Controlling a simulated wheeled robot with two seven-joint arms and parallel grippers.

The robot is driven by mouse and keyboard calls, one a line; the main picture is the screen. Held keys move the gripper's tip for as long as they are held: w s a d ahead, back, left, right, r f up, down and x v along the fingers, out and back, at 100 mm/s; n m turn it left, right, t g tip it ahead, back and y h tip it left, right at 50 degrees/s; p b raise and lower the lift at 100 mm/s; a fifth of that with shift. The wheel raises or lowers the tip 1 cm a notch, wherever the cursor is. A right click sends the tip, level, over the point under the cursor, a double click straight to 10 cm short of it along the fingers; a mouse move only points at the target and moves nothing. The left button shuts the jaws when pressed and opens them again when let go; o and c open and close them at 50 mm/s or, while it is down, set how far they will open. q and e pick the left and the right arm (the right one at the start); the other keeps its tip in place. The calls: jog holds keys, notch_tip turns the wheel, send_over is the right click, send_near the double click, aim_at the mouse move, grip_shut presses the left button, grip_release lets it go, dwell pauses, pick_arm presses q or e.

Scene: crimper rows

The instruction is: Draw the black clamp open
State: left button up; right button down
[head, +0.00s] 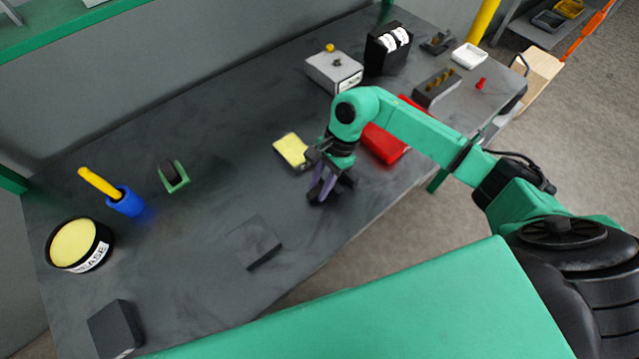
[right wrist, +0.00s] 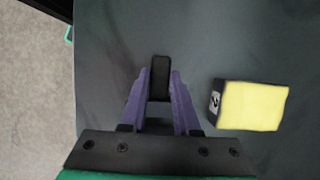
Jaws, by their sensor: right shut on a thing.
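My right gripper (head: 322,192) is low over the middle of the table, its purple fingers pointing down. In the right wrist view the fingers (right wrist: 160,95) are shut on a narrow black bar (right wrist: 160,72), which lies between the fingertips and reaches a little past them. It looks like part of the black clamp. The rest of it is hidden by the fingers and the wrist, and I cannot tell how far it is open. My left gripper is not in view.
A yellow-topped block (head: 291,150) lies close beside the gripper, and also shows in the wrist view (right wrist: 252,106). A red case (head: 385,145) lies under my right forearm. A flat dark block (head: 254,243) lies nearer the front edge.

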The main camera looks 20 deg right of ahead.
jog(key=shift+r, duration=0.1)
dwell(0.7)
jog(key=a+b, duration=0.1)
jog(key=a, duration=0.1)
jog(key=s+a+b, duration=0.2)
jog(key=a, duration=0.1)
jog(key=shift+s+a, duration=0.1)
jog(key=shift+a, duration=0.25)
jog(key=shift+s+a, duration=0.15)
jog(key=shift+a, duration=0.2)
jog(key=c, duration=0.6)
grip_release()
jog(key=shift+c, duration=0.2)
